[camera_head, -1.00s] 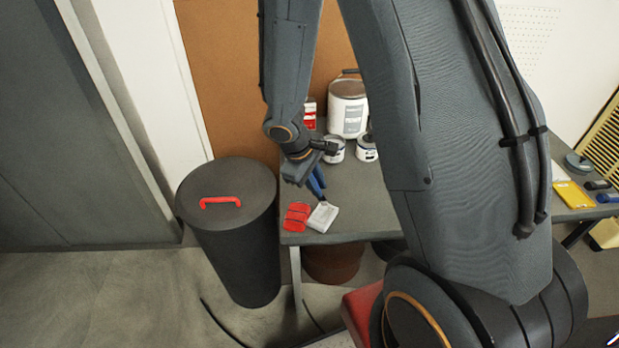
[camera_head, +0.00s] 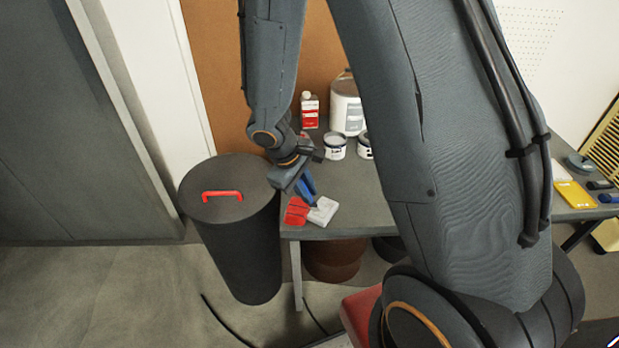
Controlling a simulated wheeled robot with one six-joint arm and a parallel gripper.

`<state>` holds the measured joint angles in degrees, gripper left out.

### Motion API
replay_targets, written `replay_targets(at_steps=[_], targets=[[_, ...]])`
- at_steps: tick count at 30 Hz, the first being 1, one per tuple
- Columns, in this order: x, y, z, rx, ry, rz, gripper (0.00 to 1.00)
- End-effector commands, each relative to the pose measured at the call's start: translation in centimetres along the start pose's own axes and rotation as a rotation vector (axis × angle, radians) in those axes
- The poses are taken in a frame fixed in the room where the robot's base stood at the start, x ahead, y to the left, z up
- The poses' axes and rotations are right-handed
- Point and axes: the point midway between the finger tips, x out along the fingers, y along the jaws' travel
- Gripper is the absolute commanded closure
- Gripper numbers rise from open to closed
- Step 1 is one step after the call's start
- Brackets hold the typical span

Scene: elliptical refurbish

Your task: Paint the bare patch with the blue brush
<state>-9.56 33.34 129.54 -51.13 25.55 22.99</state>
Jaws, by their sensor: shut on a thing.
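My gripper (camera_head: 299,180) is over the near left corner of the grey table and is shut on the blue brush (camera_head: 307,187). The brush points down, with its lower end close to a red block (camera_head: 297,212) and a pale grey-white block (camera_head: 322,211) that lie side by side near the table's edge. I cannot tell whether the brush touches either one. The fingertips are small and partly hidden by the wrist. I cannot make out which surface is the bare patch.
White cans (camera_head: 335,146) and a larger white pail (camera_head: 347,108) stand behind the gripper, with a red-and-white bottle (camera_head: 310,109). A dark bin (camera_head: 236,235) with a red handle stands left of the table (camera_head: 357,190). A yellow item (camera_head: 574,195) lies far right.

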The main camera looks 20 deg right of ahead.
Motion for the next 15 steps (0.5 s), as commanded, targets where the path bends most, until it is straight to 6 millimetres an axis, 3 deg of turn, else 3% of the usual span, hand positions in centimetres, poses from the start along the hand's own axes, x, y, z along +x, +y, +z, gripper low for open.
replay_targets(at_steps=[5, 9, 15], targets=[[-0.3, -0.9, -0.3, 0.006, -0.002, -0.001, 1.00], [-2.7, -0.1, 0.2, 0.009, 0.000, -0.003, 1.00], [-4.3, 0.4, 0.4, 0.006, -0.002, -0.002, 1.00]])
